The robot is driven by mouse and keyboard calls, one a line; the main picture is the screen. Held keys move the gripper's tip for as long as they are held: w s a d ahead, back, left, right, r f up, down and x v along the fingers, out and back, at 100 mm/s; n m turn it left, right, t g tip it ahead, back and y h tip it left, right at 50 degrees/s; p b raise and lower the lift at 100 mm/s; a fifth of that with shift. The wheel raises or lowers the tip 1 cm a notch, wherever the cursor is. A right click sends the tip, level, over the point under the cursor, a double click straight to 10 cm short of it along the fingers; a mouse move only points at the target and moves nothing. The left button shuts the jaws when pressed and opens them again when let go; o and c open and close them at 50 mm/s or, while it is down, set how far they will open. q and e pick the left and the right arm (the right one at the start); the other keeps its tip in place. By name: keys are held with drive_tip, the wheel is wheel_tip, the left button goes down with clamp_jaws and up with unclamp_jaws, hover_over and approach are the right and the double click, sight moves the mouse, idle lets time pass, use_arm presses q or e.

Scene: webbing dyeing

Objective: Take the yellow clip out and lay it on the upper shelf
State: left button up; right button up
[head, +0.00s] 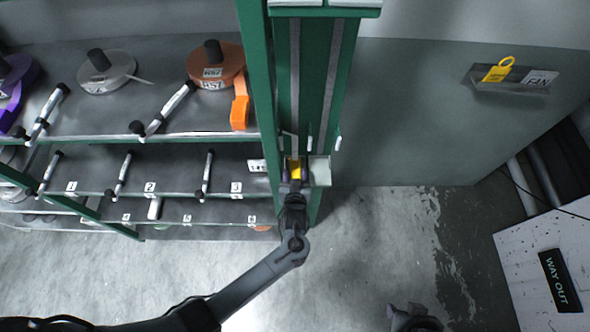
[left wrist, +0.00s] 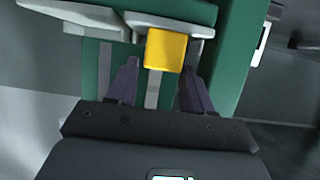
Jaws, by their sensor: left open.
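The yellow clip (head: 295,168) sits at a pale holder (head: 320,171) on the front of the green column. In the left wrist view the yellow clip (left wrist: 165,50) hangs in front of the holder's pale edge. My left gripper (head: 294,184) is open at the column, just in front of the clip. In the left wrist view its fingers (left wrist: 160,70) stand on either side below the clip, apart from each other; I cannot tell if they touch it. The upper shelf (head: 130,118) is left of the column.
The upper shelf bears an orange reel (head: 216,66), a grey reel (head: 107,73), a purple reel (head: 14,80) and black-ended rods. Numbered lower shelves (head: 105,182) are beneath. A yellow tag (head: 498,70) hangs by a FAN label at right. Bare shelf shows between the reels.

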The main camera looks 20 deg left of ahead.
sight(295, 174)
use_arm(q)
drive_tip(key=shift+x, duration=1.25)
drive_tip(key=c, duration=0.8)
drive_tip(key=shift+o, duration=0.2)
drive_tip(key=shift+r, duration=0.15)
drive_tip(key=shift+r, duration=0.55)
drive_tip(key=r, duration=0.3)
drive_tip(key=shift+s+d, duration=0.25)
drive_tip(key=shift+s, duration=0.05)
drive_tip(key=w+r+v, duration=0.1)
drive_tip(key=v, duration=1.1)
drive_tip(key=shift+s+d+r+b, duration=0.35)
drive_tip(key=shift+r+b, duration=0.05)
drive_tip(key=shift+r, duration=0.05)
